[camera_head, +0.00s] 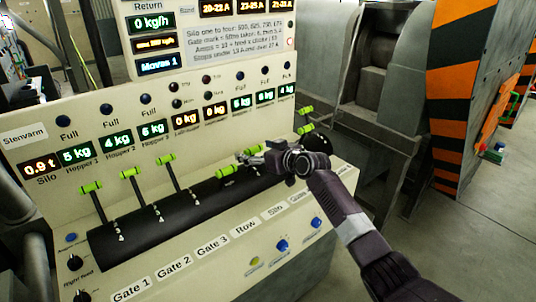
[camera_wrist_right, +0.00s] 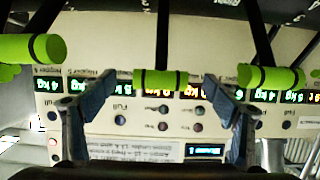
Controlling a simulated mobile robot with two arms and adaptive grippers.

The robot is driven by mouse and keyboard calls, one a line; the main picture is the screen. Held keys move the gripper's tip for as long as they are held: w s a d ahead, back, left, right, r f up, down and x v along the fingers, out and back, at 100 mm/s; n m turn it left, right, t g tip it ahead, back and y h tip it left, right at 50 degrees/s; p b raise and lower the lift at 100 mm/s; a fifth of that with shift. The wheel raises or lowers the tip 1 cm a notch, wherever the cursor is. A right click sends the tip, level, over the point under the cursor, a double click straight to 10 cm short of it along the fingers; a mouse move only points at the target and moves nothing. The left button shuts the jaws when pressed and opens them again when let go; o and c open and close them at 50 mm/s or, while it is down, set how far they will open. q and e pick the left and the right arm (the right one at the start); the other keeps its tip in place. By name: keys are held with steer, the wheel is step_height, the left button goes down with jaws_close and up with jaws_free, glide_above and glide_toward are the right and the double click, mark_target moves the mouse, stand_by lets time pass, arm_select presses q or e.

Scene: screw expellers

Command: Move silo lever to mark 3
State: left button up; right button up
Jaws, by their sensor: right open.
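The console has a row of green-handled levers on a dark curved strip (camera_head: 150,226). The Silo label (camera_head: 273,211) is to the right of the Row label (camera_head: 239,225). My right gripper (camera_head: 247,157) is over the strip near the middle levers. It is open. In the right wrist view, a green handle (camera_wrist_right: 160,80) is between and beyond its fingers (camera_wrist_right: 160,95), apart from them. It appears to be the silo lever, also seen in the head view (camera_head: 252,149), partly hidden by the gripper. The marks at this lever are hidden. My left gripper is not in view.
Another green handle (camera_head: 228,170) is close left of the gripper. Gate levers (camera_head: 131,172) stand further left, and more handles (camera_head: 305,128) to the right. Below are blue buttons (camera_head: 282,246). A striped orange machine (camera_head: 470,110) stands at the right.

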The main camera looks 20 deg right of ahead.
steer(key=v, duration=1.1)
steer(key=shift+a, duration=0.1)
